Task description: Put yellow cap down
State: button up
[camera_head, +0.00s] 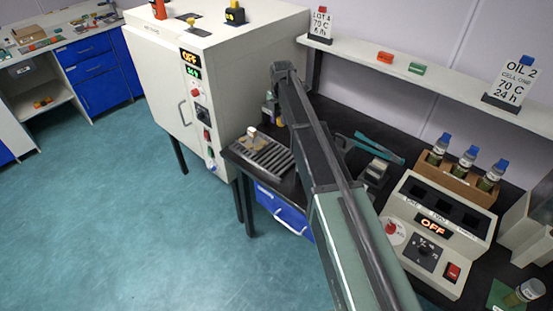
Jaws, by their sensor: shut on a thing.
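My arm reaches from the bottom edge up across the bench, and its far end is near the oven's right side. My gripper is not visible; the arm hides that area, so what it holds cannot be seen. No loose yellow cap can be made out clearly. A small yellow piece (191,22) stands on a dark plate on top of the oven (150,62). A black block with a yellow part (235,13) is to its right.
A slatted rack (267,157) with a small white-topped item lies left of my arm. To the right are an OFF-display heating block (440,232) and a wooden holder (456,181) with blue-capped bottles. A shelf (450,82) carries signs and red and green blocks.

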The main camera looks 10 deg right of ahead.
aim_at(280, 160)
notch_tip(280, 160, down, 20)
jog(key=b, duration=1.8)
jog(key=shift+w+a+r, duration=0.1)
jog(key=shift+w+r, duration=0.05)
jog(key=shift+r, duration=0.35)
jog(key=shift+f, duration=0.25)
jog(key=o, duration=0.9)
jog(key=shift+r, duration=0.1)
notch_tip(280, 160, up, 13)
jog(key=p, duration=1.3)
jog(key=s+m, duration=0.8)
jog(key=s, duration=0.3)
jog(key=s+m, duration=0.8)
jog(key=s, duration=0.4)
jog(key=s+m, duration=0.8)
jog(key=s, duration=0.3)
jog(key=shift+s+f+m, duration=0.3)
jog(key=shift+f+m, duration=0.05)
jog(key=shift+m, duration=0.05)
